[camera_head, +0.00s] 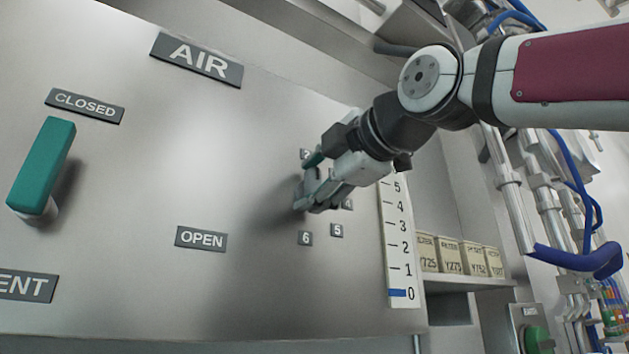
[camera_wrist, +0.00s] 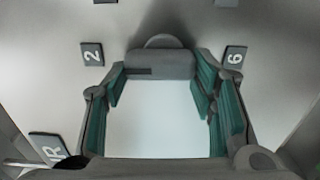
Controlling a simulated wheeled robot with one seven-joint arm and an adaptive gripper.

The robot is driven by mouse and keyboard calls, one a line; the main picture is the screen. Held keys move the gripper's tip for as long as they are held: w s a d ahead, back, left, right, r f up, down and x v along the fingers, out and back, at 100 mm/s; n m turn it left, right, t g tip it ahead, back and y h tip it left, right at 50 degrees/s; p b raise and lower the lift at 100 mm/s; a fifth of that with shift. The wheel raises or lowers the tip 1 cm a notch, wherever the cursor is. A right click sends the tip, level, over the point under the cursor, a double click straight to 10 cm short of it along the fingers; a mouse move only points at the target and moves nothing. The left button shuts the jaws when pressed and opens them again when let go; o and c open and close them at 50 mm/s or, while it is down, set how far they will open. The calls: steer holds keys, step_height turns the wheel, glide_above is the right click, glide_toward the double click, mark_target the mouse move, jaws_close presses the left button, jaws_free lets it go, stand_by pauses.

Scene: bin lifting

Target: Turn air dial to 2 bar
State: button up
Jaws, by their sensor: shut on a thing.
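The air dial (camera_head: 299,191) is on the metal panel below the AIR sign (camera_head: 197,60), mostly hidden by my gripper (camera_head: 316,188). In the wrist view, my gripper's green-padded fingers stand either side of the dial's grey handle (camera_wrist: 160,66), shut on it. A dark strip lies on the handle's left half, toward the 2 label (camera_wrist: 92,54). The 6 label (camera_wrist: 235,57) is on the other side. In the head view, the 5 label (camera_head: 337,230) and 6 label (camera_head: 305,238) show below the dial. The gauge scale (camera_head: 401,250) has a blue mark at 0.
A green lever (camera_head: 41,167) stands on the panel at left, with a CLOSED sign (camera_head: 85,106) above and an OPEN sign (camera_head: 201,239) to its right. Labelled boxes (camera_head: 462,256) sit on a shelf at right. Pipes and blue hoses (camera_head: 577,260) fill the far right.

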steer(key=o, duration=1.1)
steer(key=shift+o, duration=0.2)
steer(key=shift+s+d, duration=0.2)
steer(key=v, duration=1.1)
steer(key=shift+s, duration=0.2)
steer(key=shift+d+f, duration=0.1)
